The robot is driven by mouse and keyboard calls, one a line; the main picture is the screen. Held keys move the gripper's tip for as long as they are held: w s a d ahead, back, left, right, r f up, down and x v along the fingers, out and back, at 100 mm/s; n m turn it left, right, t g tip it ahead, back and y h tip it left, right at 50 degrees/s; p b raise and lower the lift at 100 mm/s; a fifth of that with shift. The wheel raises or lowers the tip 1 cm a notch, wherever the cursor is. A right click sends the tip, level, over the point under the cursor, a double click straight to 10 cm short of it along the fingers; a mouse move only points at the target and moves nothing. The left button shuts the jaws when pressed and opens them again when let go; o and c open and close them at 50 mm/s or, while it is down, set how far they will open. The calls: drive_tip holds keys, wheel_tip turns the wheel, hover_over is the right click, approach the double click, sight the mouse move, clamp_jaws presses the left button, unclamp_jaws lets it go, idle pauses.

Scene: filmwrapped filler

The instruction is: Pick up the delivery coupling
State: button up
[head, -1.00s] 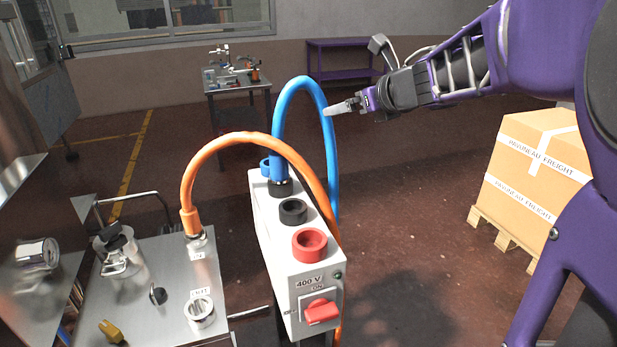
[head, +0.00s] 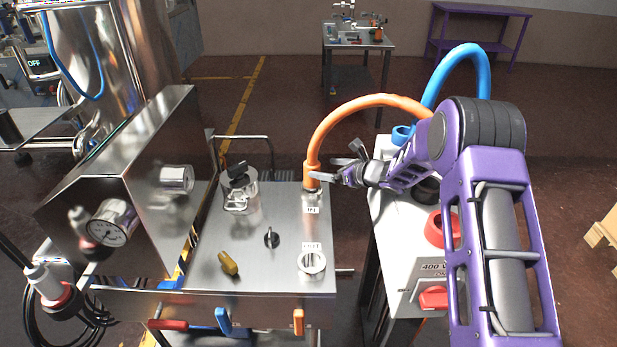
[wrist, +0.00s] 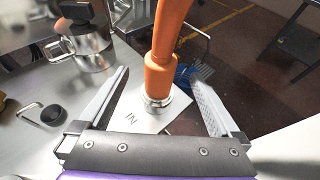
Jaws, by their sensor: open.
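The orange coupling (head: 312,174) at the end of the orange hose (head: 352,107) stands upright in a metal socket on the steel bench top, beside a label reading IN. I take this as the delivery coupling, though no label names it so. In the wrist view the coupling (wrist: 160,72) rises between the two finger lines of my gripper (wrist: 158,80). My gripper (head: 332,170) is open, with one finger either side of the coupling, and looks empty. Whether either finger touches it I cannot tell.
An empty OUT socket (head: 312,263) sits nearer on the bench (head: 282,283). A lidded metal vessel (head: 238,186), black knob (head: 271,238) and yellow handle (head: 228,263) are left of the coupling. A white 400 V box (head: 395,225) with a blue hose (head: 455,60) stands right, under my arm.

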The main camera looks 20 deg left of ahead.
sight(316, 164)
drive_tip(key=x, duration=0.6)
drive_tip(key=shift+w+a+r, duration=0.15)
drive_tip(key=shift+w+a, duration=0.15)
drive_tip(key=shift+a, duration=0.05)
clamp_jaws()
idle(0.3)
